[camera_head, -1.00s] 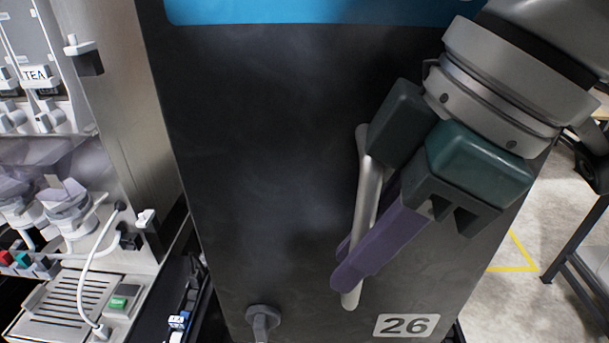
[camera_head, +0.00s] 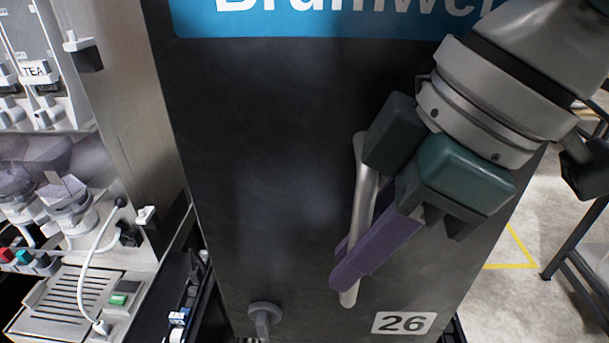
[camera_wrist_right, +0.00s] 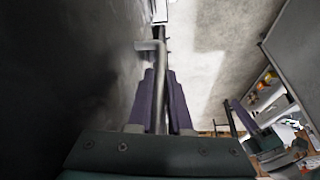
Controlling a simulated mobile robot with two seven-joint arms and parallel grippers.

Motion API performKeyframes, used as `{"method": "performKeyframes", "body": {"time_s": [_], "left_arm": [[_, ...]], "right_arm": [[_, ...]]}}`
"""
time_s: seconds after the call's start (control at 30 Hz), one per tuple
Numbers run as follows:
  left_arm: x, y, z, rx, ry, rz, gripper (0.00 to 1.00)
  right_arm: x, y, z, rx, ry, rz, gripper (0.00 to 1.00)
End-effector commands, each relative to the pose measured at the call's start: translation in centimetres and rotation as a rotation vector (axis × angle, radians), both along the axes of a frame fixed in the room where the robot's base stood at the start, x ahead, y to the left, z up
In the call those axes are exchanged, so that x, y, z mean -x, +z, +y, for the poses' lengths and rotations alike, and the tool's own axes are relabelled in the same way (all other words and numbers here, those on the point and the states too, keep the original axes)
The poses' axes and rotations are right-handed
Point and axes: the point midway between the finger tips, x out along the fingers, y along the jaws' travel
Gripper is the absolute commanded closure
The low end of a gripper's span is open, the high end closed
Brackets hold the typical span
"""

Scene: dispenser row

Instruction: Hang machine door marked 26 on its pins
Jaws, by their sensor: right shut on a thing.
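The machine door (camera_head: 270,160) is a large dark panel with a blue lettered band at its top and a white label 26 (camera_head: 404,323) at its lower right. My right gripper (camera_head: 352,268) is shut on the door's upright metal handle (camera_head: 361,190), its purple fingers on both sides of it. The handle also shows between the fingers in the right wrist view (camera_wrist_right: 161,80). A grey knob (camera_head: 264,315) sits low on the door's face. The left gripper is out of view.
The open machine stands at left, with pin-like brackets (camera_head: 84,52) and (camera_head: 148,222) on its steel side wall (camera_head: 135,120). A drip tray (camera_head: 70,300) and white hose are low left. A dark-framed table (camera_head: 590,240) stands at right over open floor.

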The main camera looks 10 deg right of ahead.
Motion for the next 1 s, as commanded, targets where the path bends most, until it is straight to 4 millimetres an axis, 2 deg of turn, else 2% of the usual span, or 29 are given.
{"method": "performKeyframes", "body": {"time_s": [0.27,0.3,0.6,0.87,1.0], "left_arm": [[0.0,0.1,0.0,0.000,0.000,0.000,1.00],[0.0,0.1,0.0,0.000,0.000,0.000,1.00],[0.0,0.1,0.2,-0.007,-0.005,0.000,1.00],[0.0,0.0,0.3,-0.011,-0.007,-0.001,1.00],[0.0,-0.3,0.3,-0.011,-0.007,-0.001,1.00]], "right_arm": [[-0.3,0.2,-0.1,-0.001,-0.001,-0.010,1.00],[-0.3,0.2,-0.1,0.000,-0.001,-0.009,0.82],[-0.2,0.0,-0.1,0.001,-0.002,-0.004,0.48],[0.0,-0.2,-0.2,0.004,-0.001,0.005,0.48],[0.1,1.0,-0.6,0.002,-0.002,0.000,0.48]]}}
